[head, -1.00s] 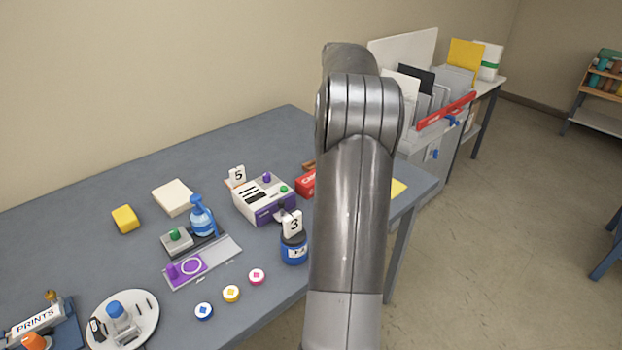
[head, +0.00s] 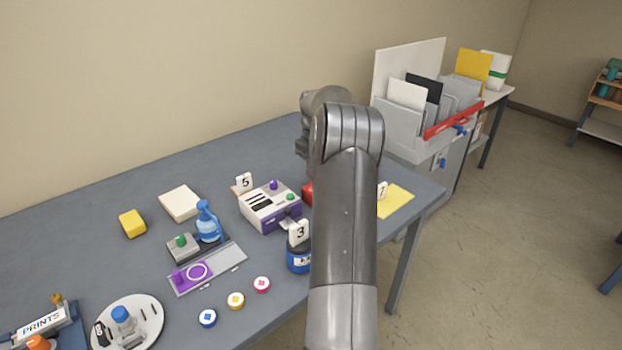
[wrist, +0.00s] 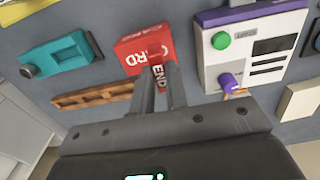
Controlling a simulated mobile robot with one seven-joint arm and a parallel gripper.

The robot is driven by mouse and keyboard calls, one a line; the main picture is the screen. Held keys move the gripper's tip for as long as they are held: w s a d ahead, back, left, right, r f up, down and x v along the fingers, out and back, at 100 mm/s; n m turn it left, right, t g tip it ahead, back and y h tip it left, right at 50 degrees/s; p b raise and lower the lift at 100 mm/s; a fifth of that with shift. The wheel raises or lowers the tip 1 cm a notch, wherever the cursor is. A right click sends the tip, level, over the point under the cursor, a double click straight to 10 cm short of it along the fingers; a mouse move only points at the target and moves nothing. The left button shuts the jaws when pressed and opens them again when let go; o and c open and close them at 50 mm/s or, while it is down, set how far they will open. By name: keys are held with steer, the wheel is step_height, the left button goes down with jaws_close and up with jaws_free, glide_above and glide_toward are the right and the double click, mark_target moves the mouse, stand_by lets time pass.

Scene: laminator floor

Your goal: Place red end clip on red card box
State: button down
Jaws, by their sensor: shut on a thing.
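In the wrist view my gripper (wrist: 162,82) is shut on the red end clip (wrist: 159,76), which shows the letters END between the fingertips. The red card box (wrist: 137,45), with white lettering, lies just beyond the clip. The clip overlaps the box's near face in this view, and I cannot tell whether they touch. In the head view only a sliver of the red card box (head: 307,193) shows beside my arm. My gripper and the clip are hidden behind the arm there.
The white and purple machine (wrist: 252,45) stands right of the box. A teal device (wrist: 58,62) and a brown wooden strip (wrist: 92,96) lie left of it. A blue jar (head: 298,260) and yellow sheet (head: 396,201) flank my arm. Bare table (head: 120,270) lies at left.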

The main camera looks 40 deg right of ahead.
steer(key=shift+w+a+f, duration=0.2)
steer(key=shift+w+f, duration=0.2)
steer(key=shift+w, duration=0.1)
steer(key=shift+f, duration=1.95)
steer(key=shift+f, duration=0.15)
steer(key=c, duration=1.4)
jaws_free()
steer(key=shift+c, duration=0.2)
